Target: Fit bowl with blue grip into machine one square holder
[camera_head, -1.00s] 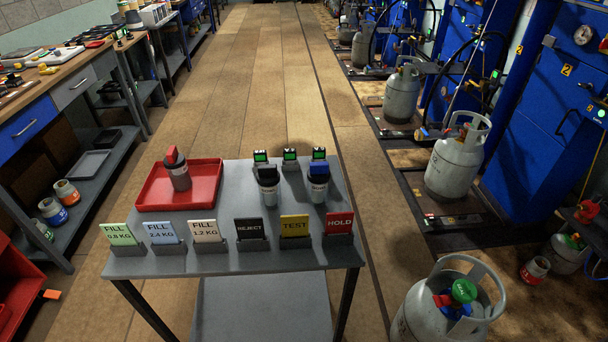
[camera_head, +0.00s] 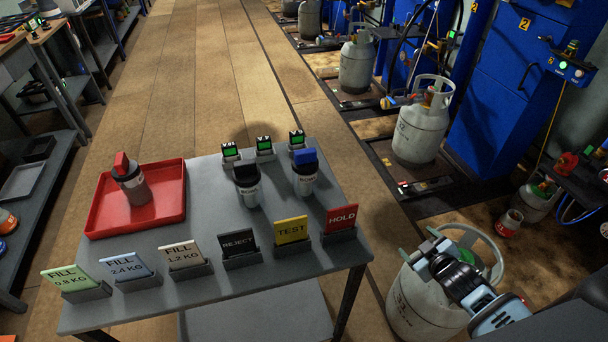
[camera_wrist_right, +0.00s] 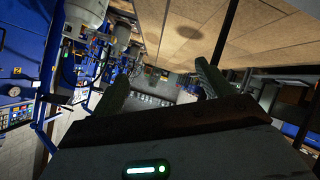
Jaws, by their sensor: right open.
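A grey cup-like container with a blue grip on top (camera_head: 305,178) stands upright at the right of the grey table; I take it as the bowl with blue grip. A similar container with a black top (camera_head: 248,190) stands to its left, and one with a red top (camera_head: 130,182) stands in the red tray (camera_head: 176,208). My right gripper (camera_head: 425,250) is open and empty, over the gas cylinder at the lower right, apart from the containers. Its fingers also show in the right wrist view (camera_wrist_right: 160,90). No square holder can be made out. My left gripper is out of view.
Sign cards such as the yellow TEST card (camera_head: 291,231) line the table's front edge. Small green-screen devices (camera_head: 264,146) stand behind the containers. A gas cylinder (camera_head: 412,305) stands right of the table. Blue machines marked 2 (camera_head: 510,80) line the right side. The aisle floor is clear.

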